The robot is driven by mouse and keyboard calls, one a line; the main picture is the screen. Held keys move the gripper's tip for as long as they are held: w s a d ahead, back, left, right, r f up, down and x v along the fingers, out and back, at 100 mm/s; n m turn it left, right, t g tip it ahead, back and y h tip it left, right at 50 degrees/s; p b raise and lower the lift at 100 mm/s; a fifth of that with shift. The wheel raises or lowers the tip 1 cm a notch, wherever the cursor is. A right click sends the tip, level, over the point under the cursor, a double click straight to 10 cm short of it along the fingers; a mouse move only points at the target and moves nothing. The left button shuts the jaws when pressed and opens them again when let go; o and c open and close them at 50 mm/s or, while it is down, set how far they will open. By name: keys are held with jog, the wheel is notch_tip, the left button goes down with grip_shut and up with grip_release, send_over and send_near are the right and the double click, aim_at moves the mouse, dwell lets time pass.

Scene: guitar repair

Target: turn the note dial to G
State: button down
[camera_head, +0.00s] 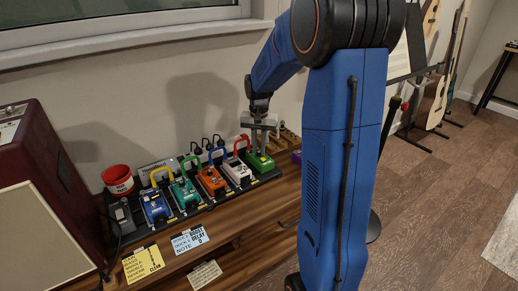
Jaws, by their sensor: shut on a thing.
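A row of colored pedals stands on a dark board on the wooden bench. My gripper (258,147) points down at the top of the green pedal (260,163) at the right end of the row. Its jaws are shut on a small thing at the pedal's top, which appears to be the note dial. The dial is too small and too covered by the fingers to show its marks or which note it points to.
Blue (156,206), teal (185,193), orange (211,181) and white (237,172) pedals stand to the left. A red cup (118,180) and a maroon amplifier (55,165) are further left. Yellow (143,264) and pale blue (189,239) cards are at the front edge. Guitars (440,95) stand at right.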

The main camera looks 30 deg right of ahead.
aim_at(259, 152)
jog(key=c, duration=1.7)
grip_release()
jog(key=shift+o, duration=0.2)
jog(key=shift+r, duration=0.1)
notch_tip(259, 152, up, 17)
jog(key=shift+r, duration=0.1)
jog(key=s+a+n+t, duration=0.1)
jog(key=s+a+n, duration=0.1)
jog(key=s+a, duration=0.45)
jog(key=s+a+n+t, duration=0.1)
jog(key=s+a+n, duration=0.25)
jog(key=s, duration=0.65)
jog(key=s+a+f+n+t, duration=0.1)
jog(key=s+a+f, duration=0.1)
jog(key=s, duration=0.5)
jog(key=s+a+f+n+t, duration=0.1)
jog(key=s+a+f+n, duration=0.1)
jog(key=s+f, duration=0.3)
jog(key=shift+s+a+t, duration=0.4)
jog(key=shift+s+a, duration=0.45)
